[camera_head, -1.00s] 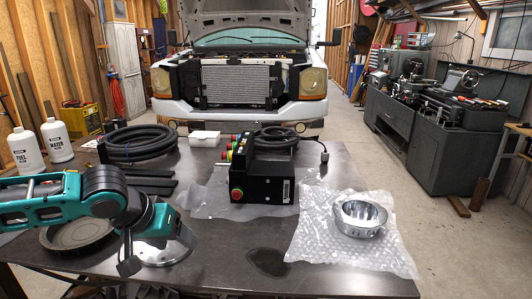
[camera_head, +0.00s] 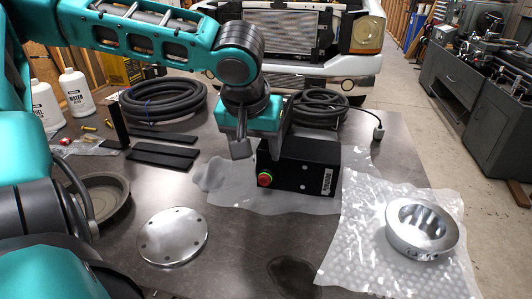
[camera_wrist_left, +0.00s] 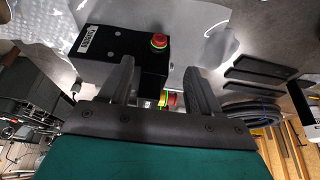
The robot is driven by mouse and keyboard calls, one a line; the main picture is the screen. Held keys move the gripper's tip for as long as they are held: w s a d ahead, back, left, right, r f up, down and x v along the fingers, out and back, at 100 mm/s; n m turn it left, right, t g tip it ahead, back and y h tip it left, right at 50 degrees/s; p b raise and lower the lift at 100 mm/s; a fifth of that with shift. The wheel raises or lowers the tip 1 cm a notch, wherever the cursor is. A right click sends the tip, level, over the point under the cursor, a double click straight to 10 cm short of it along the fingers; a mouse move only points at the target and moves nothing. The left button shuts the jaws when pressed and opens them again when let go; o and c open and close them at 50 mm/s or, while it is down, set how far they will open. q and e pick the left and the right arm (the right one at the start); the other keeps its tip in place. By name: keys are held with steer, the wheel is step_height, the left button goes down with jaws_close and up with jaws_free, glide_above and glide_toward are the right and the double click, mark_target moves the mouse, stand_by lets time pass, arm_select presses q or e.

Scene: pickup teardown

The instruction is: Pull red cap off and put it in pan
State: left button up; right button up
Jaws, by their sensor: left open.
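A black control box (camera_head: 305,165) with a red push button on its near face stands on clear wrap. My left gripper (camera_head: 258,120) is over the box's left end and hides the coloured connectors there in the head view. In the left wrist view the open left gripper (camera_wrist_left: 158,75) has a finger on either side of the box's end. A red cap (camera_wrist_left: 173,99) shows low between the fingers, beside yellow-green parts. Its lower part is hidden by the gripper body. I cannot tell whether a finger touches it. The round dark pan (camera_head: 122,186) sits at the left of the table and looks empty.
A flat metal disc (camera_head: 172,236) lies right of the pan. A shiny metal ring (camera_head: 422,228) rests on bubble wrap at right. Black bars (camera_head: 160,154), a hose coil (camera_head: 160,100) and white bottles (camera_head: 77,92) stand farther back.

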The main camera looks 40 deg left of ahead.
mark_target(264, 184)
arm_select(q)
steer(key=b+x, duration=0.2)
steer(key=x, duration=1)
steer(key=shift+f, duration=0.15)
steer(key=shift+c, duration=0.2)
jaws_close()
stand_by(0.3)
steer(key=shift+s, duration=0.1)
steer(key=shift+s+d, duration=0.5)
steer(key=shift+s, duration=0.4)
steer(key=shift+s, duration=0.1)
stand_by(0.3)
